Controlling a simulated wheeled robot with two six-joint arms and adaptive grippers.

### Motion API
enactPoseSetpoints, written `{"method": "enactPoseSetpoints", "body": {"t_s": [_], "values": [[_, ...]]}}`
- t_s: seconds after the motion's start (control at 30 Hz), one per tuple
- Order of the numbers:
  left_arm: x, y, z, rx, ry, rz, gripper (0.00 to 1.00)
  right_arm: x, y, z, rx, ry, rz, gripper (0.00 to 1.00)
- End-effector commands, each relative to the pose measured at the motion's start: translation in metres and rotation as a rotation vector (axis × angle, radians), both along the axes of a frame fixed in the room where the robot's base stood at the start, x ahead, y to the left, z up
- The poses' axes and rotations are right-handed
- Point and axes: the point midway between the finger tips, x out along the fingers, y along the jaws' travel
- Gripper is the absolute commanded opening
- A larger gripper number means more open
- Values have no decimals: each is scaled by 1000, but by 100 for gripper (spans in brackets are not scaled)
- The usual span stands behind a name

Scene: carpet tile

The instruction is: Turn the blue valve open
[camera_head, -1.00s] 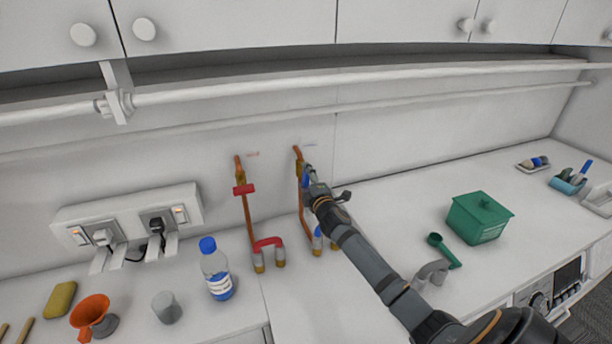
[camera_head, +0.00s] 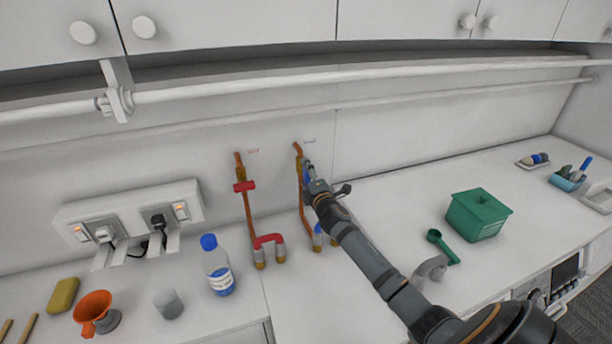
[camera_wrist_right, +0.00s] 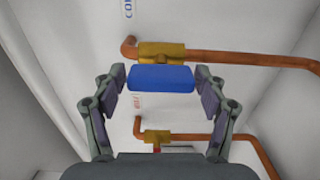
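The blue valve handle (camera_wrist_right: 160,78) is a flat bar in front of a brass valve body (camera_wrist_right: 162,52) on a copper pipe. In the wrist view it lies crosswise between the two fingers of my right gripper (camera_wrist_right: 159,92). In the head view my right gripper (camera_head: 312,174) is at the wall pipe and hides most of the blue handle. My left gripper is not in view.
A similar pipe with a red valve handle (camera_head: 244,187) stands to the left. A blue-capped bottle (camera_head: 218,268), a grey cup (camera_head: 167,304) and an orange funnel (camera_head: 92,308) stand left on the counter. A green box (camera_head: 479,215) and green scoop (camera_head: 443,246) lie right.

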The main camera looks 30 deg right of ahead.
Motion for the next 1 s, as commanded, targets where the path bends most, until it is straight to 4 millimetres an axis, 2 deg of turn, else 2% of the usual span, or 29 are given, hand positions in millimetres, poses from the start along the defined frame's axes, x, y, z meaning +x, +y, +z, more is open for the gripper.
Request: {"method": "enactPoseSetpoints", "body": {"t_s": [0.33,0.43,0.57,0.8,1.0], "values": [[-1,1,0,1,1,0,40,-1,0,-1,2,1,-1,83],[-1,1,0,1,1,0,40,-8,1,-2,1,3,0,83],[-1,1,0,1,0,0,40,-34,9,-2,-2,5,3,83],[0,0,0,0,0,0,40,-90,22,-2,-3,5,3,83],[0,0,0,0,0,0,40,-113,27,-1,0,3,0,83]]}}
